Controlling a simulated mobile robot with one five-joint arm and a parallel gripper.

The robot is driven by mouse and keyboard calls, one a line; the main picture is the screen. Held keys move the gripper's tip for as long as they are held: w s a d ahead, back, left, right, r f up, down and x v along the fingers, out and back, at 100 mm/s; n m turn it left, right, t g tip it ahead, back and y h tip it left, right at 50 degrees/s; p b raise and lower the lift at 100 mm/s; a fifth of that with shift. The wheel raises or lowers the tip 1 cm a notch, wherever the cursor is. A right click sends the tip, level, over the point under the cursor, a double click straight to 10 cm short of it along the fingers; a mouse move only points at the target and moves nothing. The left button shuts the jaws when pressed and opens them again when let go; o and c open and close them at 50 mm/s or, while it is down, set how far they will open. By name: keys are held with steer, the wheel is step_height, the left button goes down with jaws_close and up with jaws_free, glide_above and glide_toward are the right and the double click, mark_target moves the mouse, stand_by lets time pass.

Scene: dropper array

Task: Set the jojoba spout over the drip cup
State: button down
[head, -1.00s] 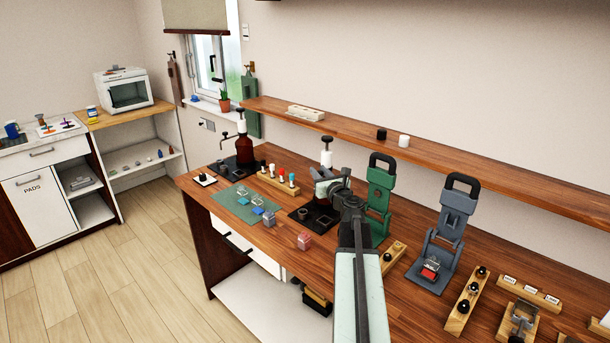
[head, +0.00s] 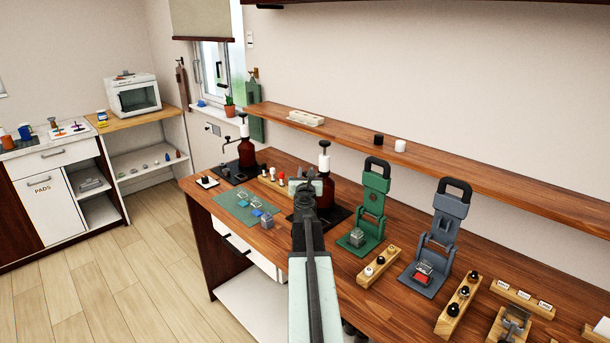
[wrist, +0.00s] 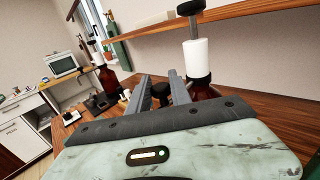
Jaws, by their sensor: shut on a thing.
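A brown pump bottle with a white collar and black top (head: 325,188) stands just behind my gripper (head: 305,187); it also shows in the wrist view (wrist: 200,60). Its label is not readable. My gripper's jaws (wrist: 161,76) are beside the bottle with a dark piece (wrist: 160,92) between them, seemingly this bottle's spout; the contact is partly hidden. A second brown pump bottle (head: 246,152) stands farther left, its spout pointing left. I cannot pick out the drip cup for sure; my gripper and arm hide much of the dark mat (head: 296,217) under the near bottle.
A green press (head: 373,205) and a grey press (head: 446,215) stand to the right. A green mat (head: 236,201) with small pieces and a wooden rack (head: 273,187) lie left of the arm. A shelf (head: 440,165) runs along the wall behind.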

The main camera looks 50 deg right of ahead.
steer(key=shift+w+a, duration=0.25)
steer(key=c, duration=1.2)
jaws_free()
steer(key=shift+s+d, duration=0.15)
steer(key=shift+d, duration=0.05)
steer(key=v, duration=0.7)
steer(key=shift+s+a, duration=0.25)
steer(key=shift+a, duration=0.05)
